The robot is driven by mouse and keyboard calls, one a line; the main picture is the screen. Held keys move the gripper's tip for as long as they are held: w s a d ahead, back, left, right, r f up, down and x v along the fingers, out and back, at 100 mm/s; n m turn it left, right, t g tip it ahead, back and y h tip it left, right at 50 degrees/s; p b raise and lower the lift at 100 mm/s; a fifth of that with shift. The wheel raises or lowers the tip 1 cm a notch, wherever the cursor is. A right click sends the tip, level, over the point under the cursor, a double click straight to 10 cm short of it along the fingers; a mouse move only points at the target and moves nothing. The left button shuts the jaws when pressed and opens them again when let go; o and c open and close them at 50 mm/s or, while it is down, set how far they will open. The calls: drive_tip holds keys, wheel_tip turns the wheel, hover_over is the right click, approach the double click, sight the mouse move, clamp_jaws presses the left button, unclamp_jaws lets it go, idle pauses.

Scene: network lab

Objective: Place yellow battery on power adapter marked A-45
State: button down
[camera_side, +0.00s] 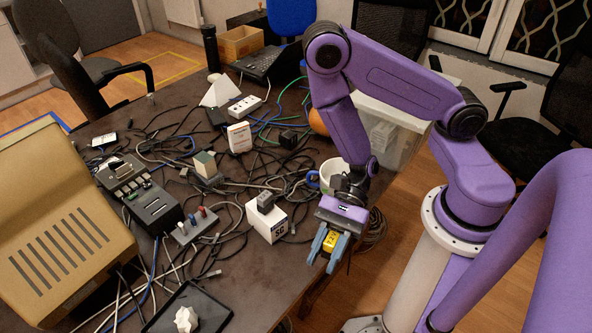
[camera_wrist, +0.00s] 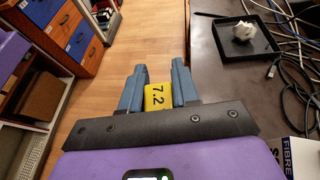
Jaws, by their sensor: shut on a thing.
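My gripper (camera_side: 324,250) is shut on the yellow battery (camera_side: 331,241), whose blue-grey fingers grip it from both sides. In the wrist view the battery (camera_wrist: 157,97) shows "7.2" between the fingertips (camera_wrist: 156,72). It is held in the air at the table's edge, with floor behind it in the wrist view. I cannot read a mark A-45 anywhere. A small grey adapter-like block (camera_side: 265,203) sits on a white box, and a dark block (camera_side: 289,138) lies among the cables farther back; I cannot tell whether either is the adapter.
The white box (camera_side: 262,226) stands left of my gripper; a white cup (camera_side: 331,172) is behind it. A black tray (camera_side: 190,312) with a crumpled white object lies at the front.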

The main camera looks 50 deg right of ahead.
drive_tip(key=w+d+r+m+t+h, duration=0.1)
drive_tip(key=w+d+m+t, duration=0.25)
drive_tip(key=w, duration=0.55)
drive_tip(key=w+d+r+m+t+h, duration=0.1)
drive_tip(key=w+d+m+t, duration=0.25)
drive_tip(key=w, duration=0.45)
drive_tip(key=w+d+m+t+h, duration=0.1)
drive_tip(key=w+d+m+t, duration=0.25)
drive_tip(key=w, duration=0.55)
drive_tip(key=w+d+r+m+t+h, duration=0.1)
drive_tip(key=d+r+m+t+h, duration=0.3)
drive_tip(key=d, duration=0.7)
drive_tip(key=w+d+f+m+t+h, duration=0.1)
drive_tip(key=w+d+m+t+h, duration=0.1)
drive_tip(key=d+m+h, duration=0.65)
drive_tip(key=n+y, duration=0.2)
drive_tip(key=n, duration=0.1)
hover_over(287, 139)
wheel_tip(287, 139, down, 4)
drive_tip(key=shift+g, duration=0.25)
drive_tip(key=w+f, duration=0.1)
drive_tip(key=w+d+f, duration=0.1)
drive_tip(key=f, duration=0.1)
drive_tip(key=w+d+f, duration=0.1)
drive_tip(key=w+f, duration=0.1)
drive_tip(key=shift+w+f, duration=0.15)
drive_tip(key=shift+f, duration=0.05)
drive_tip(key=shift+d+f, duration=0.1)
drive_tip(key=shift+f, duration=1.5)
